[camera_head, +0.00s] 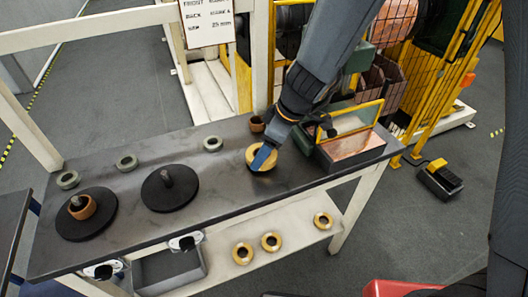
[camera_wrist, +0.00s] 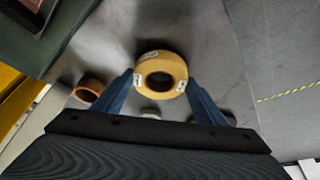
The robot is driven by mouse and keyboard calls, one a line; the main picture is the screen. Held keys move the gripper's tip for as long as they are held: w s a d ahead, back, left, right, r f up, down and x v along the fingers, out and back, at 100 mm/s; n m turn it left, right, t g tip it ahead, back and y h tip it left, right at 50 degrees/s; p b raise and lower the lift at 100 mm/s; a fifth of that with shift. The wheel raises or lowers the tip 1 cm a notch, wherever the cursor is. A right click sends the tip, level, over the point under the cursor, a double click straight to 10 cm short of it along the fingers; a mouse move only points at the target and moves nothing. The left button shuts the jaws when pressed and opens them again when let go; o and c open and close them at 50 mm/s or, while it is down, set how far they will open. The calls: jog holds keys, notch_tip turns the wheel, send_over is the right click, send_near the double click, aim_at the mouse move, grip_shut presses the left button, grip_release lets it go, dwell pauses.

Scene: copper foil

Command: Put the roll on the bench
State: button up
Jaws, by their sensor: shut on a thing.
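The yellow roll (camera_head: 252,155) is between my fingers over the right part of the dark bench top (camera_head: 225,180). It also shows in the wrist view (camera_wrist: 161,58), lying flat side toward the camera, with pale labels on its face. My gripper (camera_head: 265,158) is shut on the roll, with one blue finger on each side of it in the wrist view (camera_wrist: 160,77). The roll is at or just above the bench top; I cannot tell whether it touches. The finger hides part of it in the head view.
A small brown roll (camera_head: 257,124) stands just behind. A box with copper sheet (camera_head: 352,146) is to the right. Two black discs with posts, the left disc (camera_head: 102,222) bearing a copper ring, and several grey-green rings lie left. Yellow rolls (camera_head: 270,241) sit on the lower shelf.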

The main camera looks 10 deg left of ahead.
jog(key=shift+f, duration=0.4)
jog(key=shift+f, duration=0.15)
jog(key=o, duration=1.1)
jog(key=shift+r, duration=0.5)
jog(key=b+v, duration=0.1)
jog(key=v, duration=1)
jog(key=shift+s+d+r, duration=0.1)
jog(key=shift+d, duration=0.2)
